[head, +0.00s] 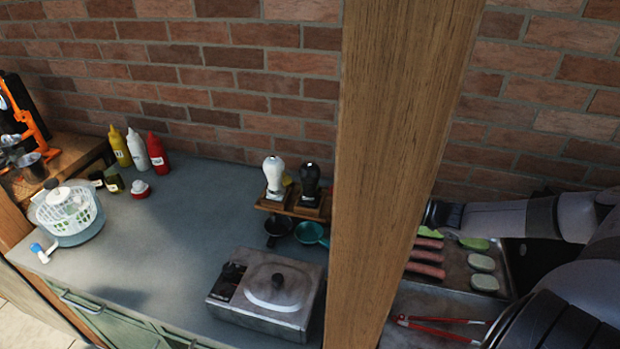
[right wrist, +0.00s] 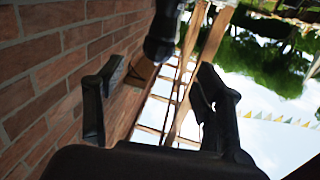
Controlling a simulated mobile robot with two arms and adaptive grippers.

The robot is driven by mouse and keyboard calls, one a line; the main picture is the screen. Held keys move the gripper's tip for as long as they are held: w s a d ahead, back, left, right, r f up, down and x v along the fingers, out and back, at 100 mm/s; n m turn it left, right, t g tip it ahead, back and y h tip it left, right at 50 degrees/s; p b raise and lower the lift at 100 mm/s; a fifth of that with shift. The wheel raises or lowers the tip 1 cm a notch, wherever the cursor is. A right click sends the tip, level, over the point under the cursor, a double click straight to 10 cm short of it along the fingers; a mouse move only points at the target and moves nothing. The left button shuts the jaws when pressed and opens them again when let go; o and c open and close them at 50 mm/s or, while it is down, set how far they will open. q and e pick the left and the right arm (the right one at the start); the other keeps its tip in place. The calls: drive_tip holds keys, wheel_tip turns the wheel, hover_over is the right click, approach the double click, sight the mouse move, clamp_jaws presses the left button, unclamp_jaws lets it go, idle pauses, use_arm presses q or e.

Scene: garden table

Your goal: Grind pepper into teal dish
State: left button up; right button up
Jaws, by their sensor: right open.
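A black mill (head: 309,181) and a white mill (head: 274,177) stand upright on a small wooden stand (head: 275,208) left of the post. I cannot read which holds pepper. The teal dish (head: 312,234) sits just in front of the stand, beside a dark dish (head: 278,227). My right arm reaches in from the right in the head view, its gripper end partly hidden by the post. In the right wrist view my right gripper (right wrist: 157,90) is open and empty. A dark rounded object (right wrist: 163,32) shows beyond its fingers; I cannot identify it. My left gripper is out of view.
A thick wooden post (head: 395,150) stands between my right arm and the mills. A lidded grey box (head: 265,310) is in front of the dishes. Sauce bottles (head: 138,150) and a salad spinner (head: 68,215) are at left. Meat (head: 426,257) and red tongs (head: 440,322) lie right of the post.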

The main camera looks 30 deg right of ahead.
sight(310, 175)
drive_tip(key=p+x, duration=0.1)
drive_tip(key=x, duration=1)
drive_tip(key=shift+w+a+r+p, duration=0.15)
drive_tip(key=shift+w+p, duration=0.05)
drive_tip(key=shift+p, duration=0.15)
drive_tip(key=shift+w+a, duration=0.3)
drive_tip(key=shift+w, duration=0.25)
drive_tip(key=c, duration=1.2)
drive_tip(key=shift+f+n+g+y+b, duration=0.25)
drive_tip(key=shift+n+g+y+b, duration=0.25)
drive_tip(key=shift+b, duration=0.45)
drive_tip(key=n+g+y+b, duration=0.2)
drive_tip(key=y+b, duration=0.1)
drive_tip(key=shift+r+n+g+y+b, duration=0.1)
drive_tip(key=shift+n+g+y+b, duration=1.2)
drive_tip(key=shift+g+b, duration=0.35)
drive_tip(key=shift+n+g+b, duration=0.25)
drive_tip(key=shift+n+b, duration=0.05)
idle(0.9)
